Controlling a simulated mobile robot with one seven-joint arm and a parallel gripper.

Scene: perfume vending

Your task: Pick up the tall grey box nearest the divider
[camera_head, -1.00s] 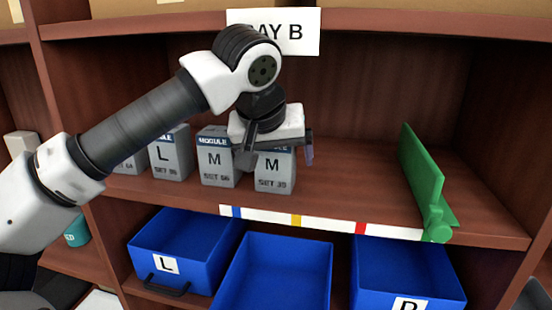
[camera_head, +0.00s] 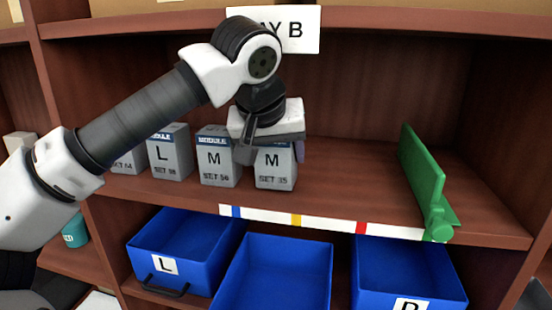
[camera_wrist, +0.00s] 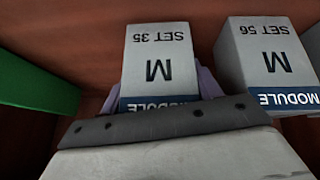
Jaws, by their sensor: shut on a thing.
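The tall grey box nearest the divider (camera_head: 275,172) reads "M" and "SET 35" and is the right end of a row on the shelf. It stands upright. The green divider (camera_head: 422,180) is to its right, with bare shelf between. My gripper (camera_head: 272,152) is over the box from above, shut on its upper part. In the wrist view the same box (camera_wrist: 160,62) shows upside down, with purple finger pads at both sides. The divider (camera_wrist: 38,82) is at the left there. My gripper hides the box's top.
A second grey "M" box (camera_head: 218,165), "SET 56", stands just left, with a small gap. An "L" box (camera_head: 169,158) and another grey box are further left. Blue bins (camera_head: 180,240) sit below. A strip with coloured marks (camera_head: 325,223) lines the shelf edge. The upper shelf is overhead.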

